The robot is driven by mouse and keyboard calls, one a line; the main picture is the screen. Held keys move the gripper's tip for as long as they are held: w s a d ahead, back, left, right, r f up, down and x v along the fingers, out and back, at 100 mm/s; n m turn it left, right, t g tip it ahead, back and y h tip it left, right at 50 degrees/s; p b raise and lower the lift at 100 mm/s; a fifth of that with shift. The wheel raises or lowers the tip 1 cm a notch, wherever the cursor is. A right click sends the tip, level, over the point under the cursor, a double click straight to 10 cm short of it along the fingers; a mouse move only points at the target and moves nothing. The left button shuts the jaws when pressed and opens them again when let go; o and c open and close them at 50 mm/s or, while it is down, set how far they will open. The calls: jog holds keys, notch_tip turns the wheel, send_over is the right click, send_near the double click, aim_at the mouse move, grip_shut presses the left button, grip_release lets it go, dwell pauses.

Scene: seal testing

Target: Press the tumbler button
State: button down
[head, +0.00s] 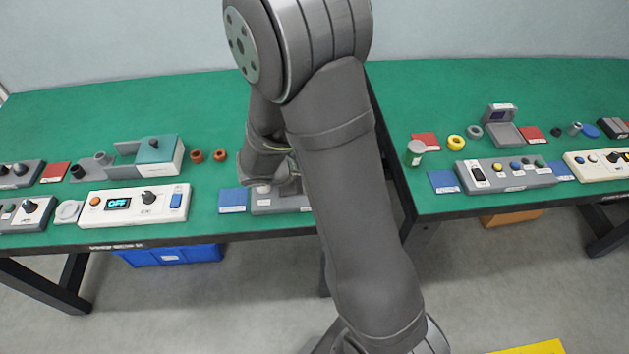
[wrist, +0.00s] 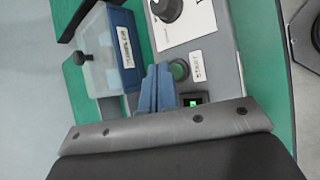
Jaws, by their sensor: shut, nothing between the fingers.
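In the wrist view a round green button (wrist: 179,69) with a dark rim sits on a grey control panel (wrist: 228,75), beside a small white label. My gripper (wrist: 158,70) shows as two blue fingers, shut together and empty. The fingertips are just left of the green button in the picture; I cannot tell whether they touch the panel. A small lit green display (wrist: 193,100) is beside the fingers. A box with clear walls and a blue labelled side (wrist: 122,50) stands left of the panel. In the head view my arm hides the gripper and most of the grey panel (head: 268,209).
A black dial (wrist: 166,8) on a white plate is farther up the panel. A black knob (wrist: 83,59) projects from the clear box. In the head view a white panel reading OFF (head: 140,204) stands left, and a blue card (head: 233,200) lies beside the grey panel.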

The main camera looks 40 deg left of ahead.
jog(key=shift+r, duration=0.1)
jog(key=shift+r, duration=2.45)
jog(key=shift+f, duration=0.1)
jog(key=shift+r, duration=2)
